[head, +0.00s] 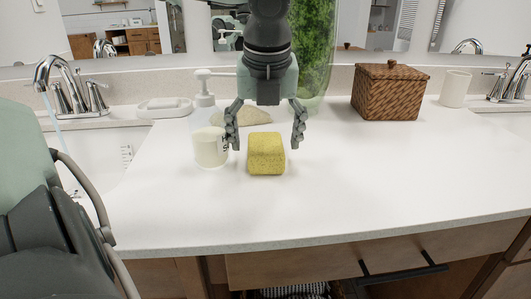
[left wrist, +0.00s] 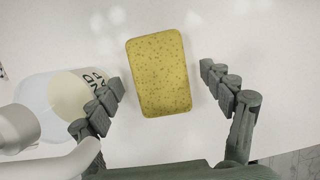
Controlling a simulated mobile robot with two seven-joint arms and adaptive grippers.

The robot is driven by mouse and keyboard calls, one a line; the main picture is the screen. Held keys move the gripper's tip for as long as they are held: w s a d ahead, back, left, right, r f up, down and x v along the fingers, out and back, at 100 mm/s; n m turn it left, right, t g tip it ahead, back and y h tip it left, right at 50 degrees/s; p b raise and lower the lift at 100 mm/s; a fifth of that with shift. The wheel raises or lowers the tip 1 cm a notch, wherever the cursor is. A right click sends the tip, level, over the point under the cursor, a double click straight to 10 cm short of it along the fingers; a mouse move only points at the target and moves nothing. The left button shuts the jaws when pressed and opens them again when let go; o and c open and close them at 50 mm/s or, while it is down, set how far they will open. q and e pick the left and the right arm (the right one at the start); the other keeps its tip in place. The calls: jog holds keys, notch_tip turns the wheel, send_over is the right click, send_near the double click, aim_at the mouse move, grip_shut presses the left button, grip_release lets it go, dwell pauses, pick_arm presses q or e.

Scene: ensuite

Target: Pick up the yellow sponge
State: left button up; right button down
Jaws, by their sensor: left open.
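The yellow sponge (head: 266,154) lies on the white countertop, near the middle of the head view. My left gripper (head: 265,138) is open above it, pointing down, with one finger on each side of the sponge in the picture. In the left wrist view the sponge (left wrist: 159,73) shows whole, in line with the gap between the open fingers (left wrist: 168,95). No finger appears to touch it. My right gripper is not in view.
The counter (head: 400,165) to the right is clear.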

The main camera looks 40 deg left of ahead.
aim_at(266, 142)
pick_arm(q)
jog(key=shift+f+b, duration=0.1)
jog(key=shift+b, duration=0.3)
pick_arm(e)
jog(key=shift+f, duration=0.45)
pick_arm(q)
jog(key=c, duration=1)
jog(key=shift+c, duration=0.2)
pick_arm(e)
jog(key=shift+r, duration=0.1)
